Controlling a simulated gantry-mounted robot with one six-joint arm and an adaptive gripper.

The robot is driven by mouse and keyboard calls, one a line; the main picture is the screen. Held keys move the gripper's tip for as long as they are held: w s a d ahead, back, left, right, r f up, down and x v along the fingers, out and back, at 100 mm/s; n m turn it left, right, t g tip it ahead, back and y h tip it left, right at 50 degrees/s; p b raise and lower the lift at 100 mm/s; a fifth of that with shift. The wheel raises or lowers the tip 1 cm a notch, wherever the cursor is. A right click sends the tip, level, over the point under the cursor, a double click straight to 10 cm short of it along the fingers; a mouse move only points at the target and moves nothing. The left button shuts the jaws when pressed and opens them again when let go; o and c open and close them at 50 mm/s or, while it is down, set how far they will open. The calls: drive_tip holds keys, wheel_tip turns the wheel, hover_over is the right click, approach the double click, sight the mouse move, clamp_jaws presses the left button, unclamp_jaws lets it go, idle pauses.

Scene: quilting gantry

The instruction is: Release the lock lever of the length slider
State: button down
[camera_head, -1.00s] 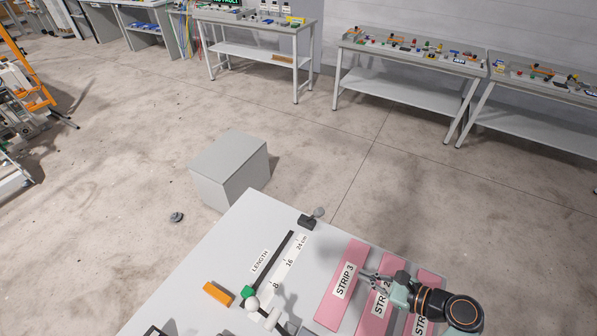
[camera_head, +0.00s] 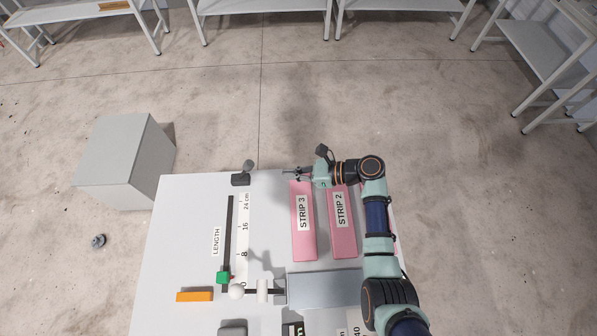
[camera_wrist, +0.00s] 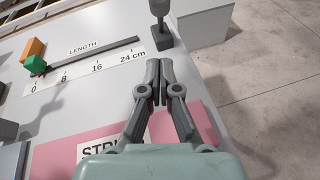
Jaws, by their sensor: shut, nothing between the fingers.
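The length slider is a dark track (camera_head: 230,230) beside a white scale. Its green block (camera_head: 223,278) stands near the 0 mark; the block also shows in the wrist view (camera_wrist: 36,65). A grey lever (camera_head: 249,165) with a rounded top stands on a dark base (camera_head: 240,180) at the track's far end, near 24 cm. In the wrist view the lever (camera_wrist: 159,8) stands upright just beyond the fingertips, partly cut off by the top edge. My gripper (camera_head: 288,172) is shut and empty, to the right of the lever and apart from it. It also fills the middle of the wrist view (camera_wrist: 153,66).
Pink strips marked STRIP 3 (camera_head: 303,245) and STRIP 2 (camera_head: 343,240) lie on the table (camera_head: 175,240). A grey box (camera_head: 122,165) stands on the floor.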

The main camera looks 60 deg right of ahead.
sight(245, 170)
drive_tip(key=x, duration=0.4)
drive_tip(key=shift+w+f+b, duration=0.1)
drive_tip(key=shift+f+b, duration=0.05)
drive_tip(key=shift+b, duration=0.25)
drive_tip(key=w, duration=0.1)
drive_tip(key=w+r, duration=0.1)
drive_tip(key=w+a, duration=0.1)
drive_tip(key=shift+w+r, duration=0.2)
drive_tip(key=shift+w+a+r, duration=0.1)
drive_tip(key=shift+w+r, duration=0.15)
drive_tip(key=shift+w, duration=0.1)
